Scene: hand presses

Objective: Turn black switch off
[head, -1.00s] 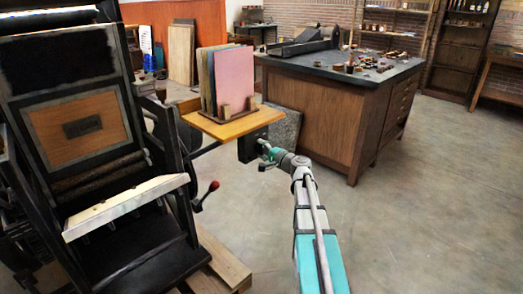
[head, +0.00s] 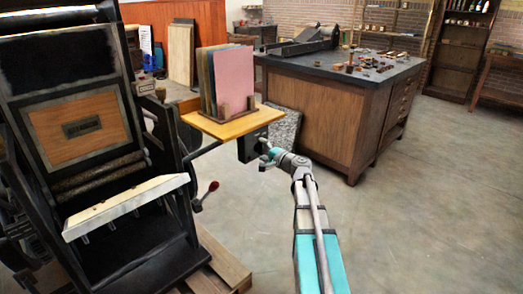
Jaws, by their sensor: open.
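A black box (head: 248,148) hangs under the right end of the small wooden shelf beside the press. I take it for the housing of the black switch; the switch lever itself is too small to make out. My gripper (head: 264,158) is at the right side of this box, very close to it. Its fingers are open and nothing shows between them. I cannot tell whether a finger touches the box or the switch.
The wooden shelf (head: 232,123) above the box carries a rack of upright coloured boards (head: 234,82). The press (head: 85,130), with a red-knobbed lever (head: 213,186), stands at left. A dark-topped cabinet (head: 325,115) is behind. The floor at right is clear.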

